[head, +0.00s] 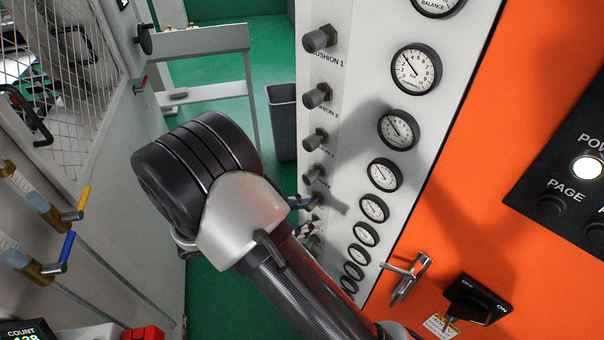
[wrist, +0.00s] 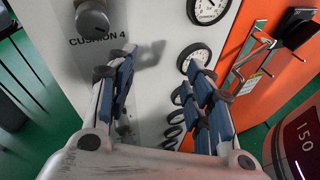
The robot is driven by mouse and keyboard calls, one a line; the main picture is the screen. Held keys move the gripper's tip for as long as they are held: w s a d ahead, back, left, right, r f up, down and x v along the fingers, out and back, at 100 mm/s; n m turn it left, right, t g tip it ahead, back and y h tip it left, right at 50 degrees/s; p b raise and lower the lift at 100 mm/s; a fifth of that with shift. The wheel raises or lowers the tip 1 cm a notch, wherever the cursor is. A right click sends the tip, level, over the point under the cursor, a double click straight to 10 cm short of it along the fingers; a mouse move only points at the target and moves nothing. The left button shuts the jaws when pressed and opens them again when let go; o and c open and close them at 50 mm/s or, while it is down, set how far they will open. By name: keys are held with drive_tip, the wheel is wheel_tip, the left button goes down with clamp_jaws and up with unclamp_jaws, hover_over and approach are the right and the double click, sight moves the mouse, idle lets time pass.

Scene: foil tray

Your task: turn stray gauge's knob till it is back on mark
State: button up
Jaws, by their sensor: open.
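A white panel (head: 345,80) carries a column of grey knobs, with a column of round white gauges to its right. Labels read CUSHION 1 by the top knob (head: 319,39) and CUSHION 2 by the second knob (head: 317,96). The upper gauge (head: 416,70) and the one below it (head: 397,130) show needles pointing up-left; lower dials are too small to read. My gripper (head: 304,215) is open beside the lower knobs. In the wrist view, my gripper (wrist: 160,82) has blue-padded fingers apart, below the CUSHION 4 knob (wrist: 92,18). The left finger may hide a knob. I cannot tell which gauge is stray.
On the orange panel right of the gauges are a metal handle (head: 405,277) and a black OFF/ON switch (head: 477,299). A mesh door (head: 75,60) and valves with yellow and blue levers stand left. A grey bin (head: 283,120) stands on the green floor.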

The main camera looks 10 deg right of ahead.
sight(310, 204)
drive_tip(key=w+a+f+n+t+p, duration=0.2)
drive_tip(key=a+f+n+t, duration=0.4)
drive_tip(key=f+n+t, duration=0.1)
drive_tip(key=b+x, duration=0.1)
drive_tip(key=x, duration=1.1)
drive_tip(key=shift+s+d+f, duration=0.1)
drive_tip(key=shift+s+f, duration=0.05)
drive_tip(key=shift+s, duration=0.05)
drive_tip(key=shift+c, duration=0.2)
drive_tip(key=c, duration=1)
